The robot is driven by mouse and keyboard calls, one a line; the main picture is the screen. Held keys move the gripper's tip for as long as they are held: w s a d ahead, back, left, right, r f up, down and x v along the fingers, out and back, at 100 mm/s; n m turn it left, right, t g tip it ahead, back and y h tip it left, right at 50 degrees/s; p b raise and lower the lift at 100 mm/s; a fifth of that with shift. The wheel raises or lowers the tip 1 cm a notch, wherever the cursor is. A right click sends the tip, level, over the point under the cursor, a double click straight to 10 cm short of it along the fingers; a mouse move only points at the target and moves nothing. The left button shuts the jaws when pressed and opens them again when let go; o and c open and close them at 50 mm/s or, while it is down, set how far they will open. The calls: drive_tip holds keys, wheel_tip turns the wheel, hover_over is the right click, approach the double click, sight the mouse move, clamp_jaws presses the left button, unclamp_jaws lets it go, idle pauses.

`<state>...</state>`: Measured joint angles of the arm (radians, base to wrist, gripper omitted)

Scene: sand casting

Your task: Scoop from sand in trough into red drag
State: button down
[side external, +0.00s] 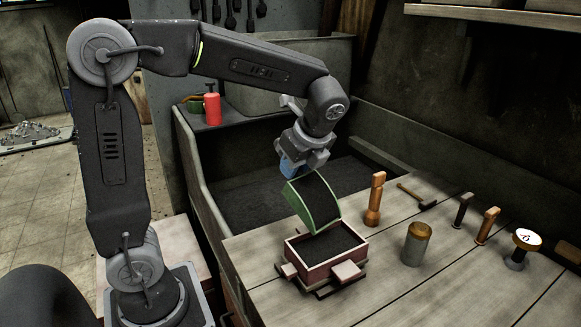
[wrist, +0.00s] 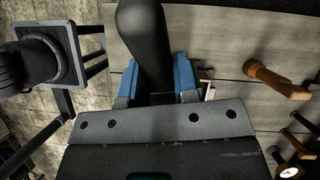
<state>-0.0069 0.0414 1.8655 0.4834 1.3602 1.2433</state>
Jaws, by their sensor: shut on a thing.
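The red drag (side external: 293,250) is an open box on the bench with dark sand (side external: 335,241) inside. A green scoop (side external: 299,208) is tilted steeply above it, its lower end over the drag's sand. The scoop's broad face is dark; I cannot tell how much sand is on it. My gripper (side external: 291,168) has blue fingers and is shut on the scoop at its upper end. The trough (side external: 205,205) behind holds dark sand (side external: 255,203). In the wrist view my gripper's blue fingers (wrist: 157,97) flank a dark rounded form; the scoop's green is not clear there.
A red bottle (side external: 212,105) stands on the trough's back-left ledge.

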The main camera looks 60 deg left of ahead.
drive_tip(key=w+d+r+g+y, duration=0.1)
drive_tip(key=d+r+y, duration=0.3)
drive_tip(key=d+y, duration=0.3)
drive_tip(key=shift+w+d+g+y, duration=0.3)
drive_tip(key=shift+w+d, duration=0.05)
drive_tip(key=shift+d, duration=0.15)
idle(0.3)
idle(0.7)
drive_tip(key=shift+r+t+h, duration=0.45)
drive_tip(key=shift+r+h, duration=0.05)
drive_tip(key=shift+h, duration=1.8)
drive_tip(key=shift+r+t+h, duration=0.5)
drive_tip(key=shift+r+h, duration=0.05)
drive_tip(key=shift+h, duration=1.75)
drive_tip(key=shift+r+t+h, duration=0.45)
drive_tip(key=shift+r+h, duration=0.05)
drive_tip(key=shift+h, duration=1.8)
